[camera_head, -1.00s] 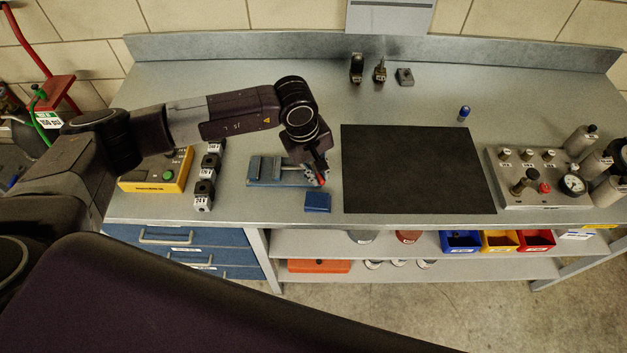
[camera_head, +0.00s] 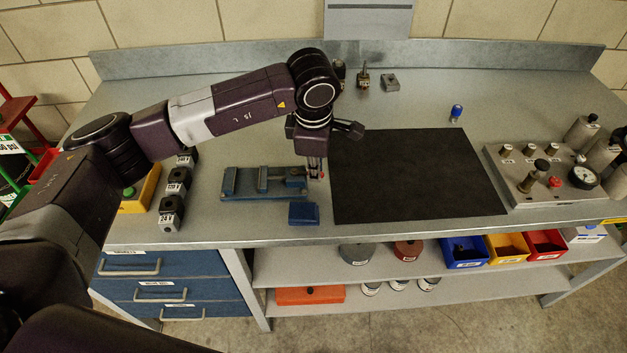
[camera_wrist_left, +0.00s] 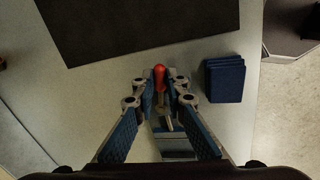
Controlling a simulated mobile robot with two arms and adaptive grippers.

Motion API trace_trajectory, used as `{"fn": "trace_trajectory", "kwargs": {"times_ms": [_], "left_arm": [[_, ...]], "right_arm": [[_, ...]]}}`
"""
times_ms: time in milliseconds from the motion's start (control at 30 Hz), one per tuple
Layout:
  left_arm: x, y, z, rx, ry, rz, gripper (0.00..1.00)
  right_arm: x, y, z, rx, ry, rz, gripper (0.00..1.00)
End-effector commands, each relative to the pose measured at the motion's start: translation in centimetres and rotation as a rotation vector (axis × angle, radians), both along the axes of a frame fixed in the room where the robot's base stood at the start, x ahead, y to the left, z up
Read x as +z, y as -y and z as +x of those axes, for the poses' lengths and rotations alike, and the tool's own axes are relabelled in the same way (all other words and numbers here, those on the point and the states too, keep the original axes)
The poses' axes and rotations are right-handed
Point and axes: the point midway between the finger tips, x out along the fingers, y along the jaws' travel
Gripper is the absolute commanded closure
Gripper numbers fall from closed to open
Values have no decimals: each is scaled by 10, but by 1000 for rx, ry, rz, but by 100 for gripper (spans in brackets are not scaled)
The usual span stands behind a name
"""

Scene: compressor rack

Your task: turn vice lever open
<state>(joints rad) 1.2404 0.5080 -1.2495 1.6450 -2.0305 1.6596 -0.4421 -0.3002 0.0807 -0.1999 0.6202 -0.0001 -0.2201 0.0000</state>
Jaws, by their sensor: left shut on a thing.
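The blue-grey vice (camera_head: 240,185) lies on the workbench, left of the black mat. Its lever is at the right end and has a red knob (camera_wrist_left: 159,72), seen clearly in the left wrist view. My left gripper (camera_head: 316,172) points down at that end of the vice. In the left wrist view its two fingers (camera_wrist_left: 160,92) are closed around the lever just below the red knob. The fingers hide part of the lever in the head view. My right gripper is not in view.
A small blue block (camera_head: 303,214) lies just in front of the vice. The black mat (camera_head: 420,175) is bare. Labelled black blocks (camera_head: 172,205) stand left of the vice. A panel with gauge and knobs (camera_head: 530,180) stands at the right.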

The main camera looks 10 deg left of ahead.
Motion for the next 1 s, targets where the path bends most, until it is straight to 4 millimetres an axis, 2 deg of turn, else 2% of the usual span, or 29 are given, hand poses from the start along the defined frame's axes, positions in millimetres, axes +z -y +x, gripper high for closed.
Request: {"fn": "trace_trajectory", "kwargs": {"times_ms": [33, 300, 967, 1000], "left_arm": [[-3, 0, 3, 32, 4, -2, 100], [-1, 0, 9, 161, 3, -1, 100], [2, -1, 12, 213, 3, -2, 100], [2, -1, 12, 213, 3, -2, 84]], "right_arm": [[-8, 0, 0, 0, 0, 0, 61], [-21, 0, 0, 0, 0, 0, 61], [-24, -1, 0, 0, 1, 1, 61], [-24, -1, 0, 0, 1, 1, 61]]}}
